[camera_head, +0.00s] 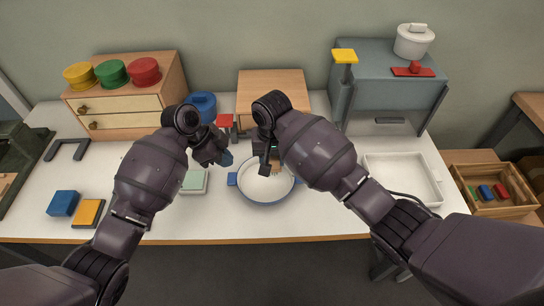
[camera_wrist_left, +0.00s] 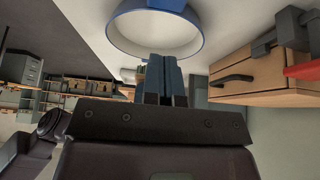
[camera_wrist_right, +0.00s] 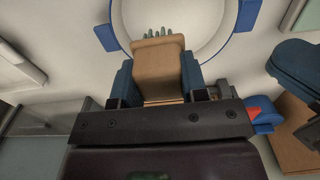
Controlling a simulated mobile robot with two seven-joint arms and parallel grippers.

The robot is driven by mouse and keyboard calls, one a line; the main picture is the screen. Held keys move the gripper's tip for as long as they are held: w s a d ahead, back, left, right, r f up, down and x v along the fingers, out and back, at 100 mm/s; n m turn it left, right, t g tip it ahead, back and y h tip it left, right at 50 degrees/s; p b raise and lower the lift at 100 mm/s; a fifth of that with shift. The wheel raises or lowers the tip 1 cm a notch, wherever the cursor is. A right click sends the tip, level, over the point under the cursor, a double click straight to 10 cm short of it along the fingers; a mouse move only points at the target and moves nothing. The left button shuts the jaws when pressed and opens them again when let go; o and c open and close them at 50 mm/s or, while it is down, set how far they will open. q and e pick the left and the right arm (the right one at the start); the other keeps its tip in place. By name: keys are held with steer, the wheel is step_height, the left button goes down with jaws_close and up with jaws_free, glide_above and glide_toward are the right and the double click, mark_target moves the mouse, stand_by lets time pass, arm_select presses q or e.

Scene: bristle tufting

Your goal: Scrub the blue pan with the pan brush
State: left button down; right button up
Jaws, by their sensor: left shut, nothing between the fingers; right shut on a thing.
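The blue pan (camera_head: 265,200) has a white inside, a blue rim and blue side handles; it sits near the table's front middle. It also shows in the left wrist view (camera_wrist_left: 112,36) and right wrist view (camera_wrist_right: 118,22). My right gripper (camera_head: 268,165) is shut on the pan brush (camera_wrist_right: 158,68), a wooden block with greenish bristles at its far end. The brush is over the pan's inside; I cannot tell if the bristles touch it. The brush is mostly hidden in the head view. My left gripper (camera_head: 226,159) is shut and empty, just left of the pan.
A white tray (camera_head: 405,172) is at right. Wooden drawers (camera_head: 118,118) and a grey cabinet (camera_head: 390,85) stand behind.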

arm_select(q)
steer(key=v, duration=1.2)
steer(key=shift+w, duration=0.1)
stand_by(0.4)
